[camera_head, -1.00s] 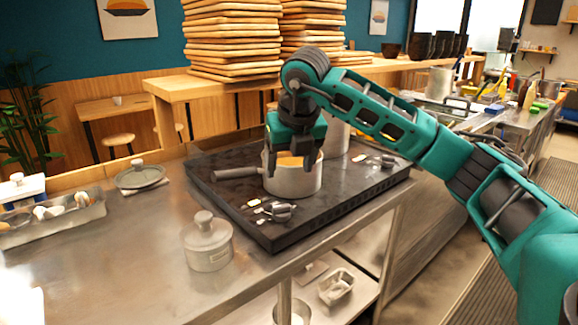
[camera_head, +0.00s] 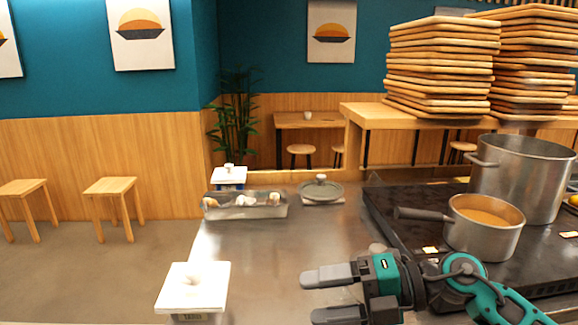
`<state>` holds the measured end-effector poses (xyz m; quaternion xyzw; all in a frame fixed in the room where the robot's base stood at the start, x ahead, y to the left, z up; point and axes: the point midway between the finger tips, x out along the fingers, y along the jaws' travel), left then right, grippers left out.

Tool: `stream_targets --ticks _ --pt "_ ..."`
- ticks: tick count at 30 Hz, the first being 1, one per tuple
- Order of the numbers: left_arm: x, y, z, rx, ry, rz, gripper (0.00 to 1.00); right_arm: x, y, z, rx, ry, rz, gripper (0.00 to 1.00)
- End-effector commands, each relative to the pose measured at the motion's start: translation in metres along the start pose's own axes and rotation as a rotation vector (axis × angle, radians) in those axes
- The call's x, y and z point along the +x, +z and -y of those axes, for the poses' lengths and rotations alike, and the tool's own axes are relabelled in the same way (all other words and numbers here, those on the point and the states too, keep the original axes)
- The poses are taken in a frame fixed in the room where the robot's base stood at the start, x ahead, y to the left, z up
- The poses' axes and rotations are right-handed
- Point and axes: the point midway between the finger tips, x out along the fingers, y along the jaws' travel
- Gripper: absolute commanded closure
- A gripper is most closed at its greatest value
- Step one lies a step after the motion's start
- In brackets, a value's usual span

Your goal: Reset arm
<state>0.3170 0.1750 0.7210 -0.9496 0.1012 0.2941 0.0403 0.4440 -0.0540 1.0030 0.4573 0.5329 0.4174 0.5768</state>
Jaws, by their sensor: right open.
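My right gripper (camera_head: 330,292) is at the lower middle of the head view, its two dark fingers apart and pointing left, with nothing between them. It is over the front of the steel counter (camera_head: 300,243), left of the black stove. The teal right arm comes in from the lower right. My left gripper does not show.
A saucepan (camera_head: 484,238) with orange-brown contents and a large pot (camera_head: 524,178) stand on the black stove (camera_head: 385,205). A white-lidded container (camera_head: 193,289) is at the front left. A steel tray (camera_head: 245,212) and a lidded dish (camera_head: 320,190) are farther back.

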Motion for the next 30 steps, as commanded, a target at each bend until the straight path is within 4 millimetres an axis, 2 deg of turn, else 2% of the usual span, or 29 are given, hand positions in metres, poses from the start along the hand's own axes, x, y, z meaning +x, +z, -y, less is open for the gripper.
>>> stream_targets --ticks 1,4,8,11,14,17,18,21,25,27,30 --pt "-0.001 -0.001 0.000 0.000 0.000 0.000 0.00 0.009 -0.007 -0.004 0.077 0.129 0.023 0.30" --pt "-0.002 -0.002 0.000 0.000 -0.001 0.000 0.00 0.012 -0.006 -0.011 0.239 0.366 0.120 0.30" --pt "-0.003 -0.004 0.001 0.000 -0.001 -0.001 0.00 -0.001 0.006 0.003 0.496 0.614 0.307 0.30" --pt "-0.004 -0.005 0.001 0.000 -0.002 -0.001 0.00 -0.018 0.013 0.038 0.725 0.746 0.487 0.30" --pt "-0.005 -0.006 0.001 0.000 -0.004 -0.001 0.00 -0.036 0.011 0.091 0.975 0.822 0.684 0.30" --pt "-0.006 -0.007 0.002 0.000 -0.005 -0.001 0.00 -0.050 -0.007 0.151 1.224 0.841 0.874 0.30" --pt "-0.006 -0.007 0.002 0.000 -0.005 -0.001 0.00 -0.055 -0.019 0.175 1.322 0.835 0.943 0.30" --pt "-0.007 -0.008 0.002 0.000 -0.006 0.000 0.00 -0.062 -0.053 0.227 1.534 0.798 1.087 0.30" --pt "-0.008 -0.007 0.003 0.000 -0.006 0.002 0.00 -0.066 -0.095 0.270 1.735 0.741 1.204 0.30" --pt "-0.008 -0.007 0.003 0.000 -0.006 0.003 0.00 -0.066 -0.110 0.283 1.799 0.716 1.238 0.30" --pt "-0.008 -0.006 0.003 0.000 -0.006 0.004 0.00 -0.067 -0.120 0.291 1.846 0.699 1.261 0.30"
